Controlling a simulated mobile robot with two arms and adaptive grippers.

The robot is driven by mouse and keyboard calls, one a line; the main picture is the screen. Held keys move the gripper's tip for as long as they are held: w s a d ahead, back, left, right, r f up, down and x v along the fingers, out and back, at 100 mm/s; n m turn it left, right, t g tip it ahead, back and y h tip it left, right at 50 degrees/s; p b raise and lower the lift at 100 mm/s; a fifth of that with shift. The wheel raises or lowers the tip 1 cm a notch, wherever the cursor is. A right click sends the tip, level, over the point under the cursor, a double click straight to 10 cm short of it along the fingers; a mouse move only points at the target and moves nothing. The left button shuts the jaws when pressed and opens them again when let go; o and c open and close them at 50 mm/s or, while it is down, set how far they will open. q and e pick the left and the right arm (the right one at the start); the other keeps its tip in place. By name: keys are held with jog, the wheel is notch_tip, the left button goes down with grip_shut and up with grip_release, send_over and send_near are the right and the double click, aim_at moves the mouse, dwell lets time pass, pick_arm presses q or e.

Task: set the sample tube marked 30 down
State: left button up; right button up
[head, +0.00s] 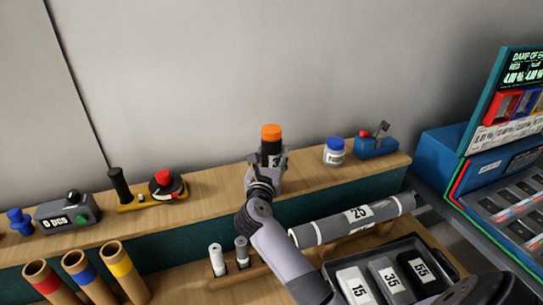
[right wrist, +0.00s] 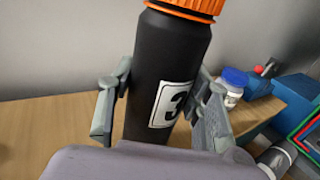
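The sample tube (head: 271,147) is black with an orange cap and stands upright in my right gripper (head: 267,168) over the wooden shelf (head: 218,183). In the right wrist view the tube (right wrist: 160,75) shows a white label with a 3; the rest of the number is turned out of sight. The fingers of the right gripper (right wrist: 165,100) lie against both sides of the tube. The tube's lower end is hidden, so I cannot tell whether it touches the shelf. My left gripper is not in view.
A white jar with a blue lid (head: 334,151) and a blue device (head: 376,143) stand to the right on the shelf. A red-knobbed device (head: 166,184) stands left. Below are a grey roll marked 25 (head: 352,220) and a black tray (head: 448,265). Bare shelf flanks the gripper.

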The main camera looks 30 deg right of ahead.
jog(key=o, duration=0.4)
jog(key=shift+o, duration=0.2)
jog(key=shift+r, duration=0.1)
jog(key=b+v, duration=0.4)
jog(key=v, duration=0.8)
jog(key=shift+d, duration=0.1)
